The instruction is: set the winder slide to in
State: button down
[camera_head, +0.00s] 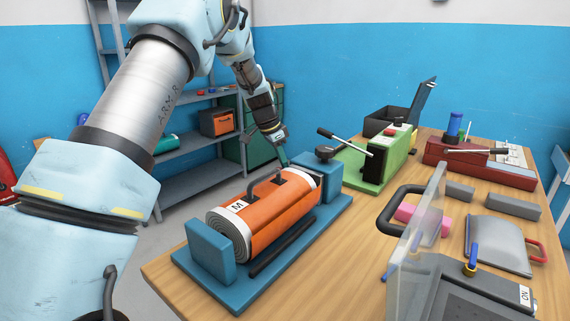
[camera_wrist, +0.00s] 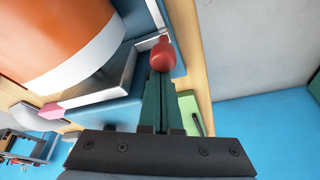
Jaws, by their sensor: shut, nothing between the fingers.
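The winder has a blue base (camera_head: 215,290) with blue end blocks, and an orange roll (camera_head: 270,218) marked "M" lies between them. A black knob (camera_head: 325,153) sits on the far block. My gripper (camera_head: 284,158) is shut and empty, pointing down at the roll's far side near that block. In the wrist view its dark green fingers (camera_wrist: 158,85) end at a red knob (camera_wrist: 162,55), beside the orange roll (camera_wrist: 60,40). I cannot tell whether they touch the knob. The knob is hidden in the head view. I take it for the slide's handle, but no "in" mark is visible.
A green device (camera_head: 375,160) with a lever stands just beyond the winder. A red device (camera_head: 480,165), a clear upright panel (camera_head: 415,240) and grey blocks occupy the table's right side. Shelves (camera_head: 190,185) stand behind the table.

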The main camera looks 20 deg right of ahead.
jog(key=a+b, duration=0.1)
jog(key=s+a, duration=0.1)
jog(key=a+b, duration=0.1)
jog(key=shift+s+a+f+b, duration=0.2)
jog(key=shift+s+a+b, duration=0.05)
jog(key=shift+s+b, duration=0.1)
jog(key=shift+s+a+r, duration=0.15)
jog(key=shift+s+a, duration=0.1)
jog(key=shift+a, duration=0.2)
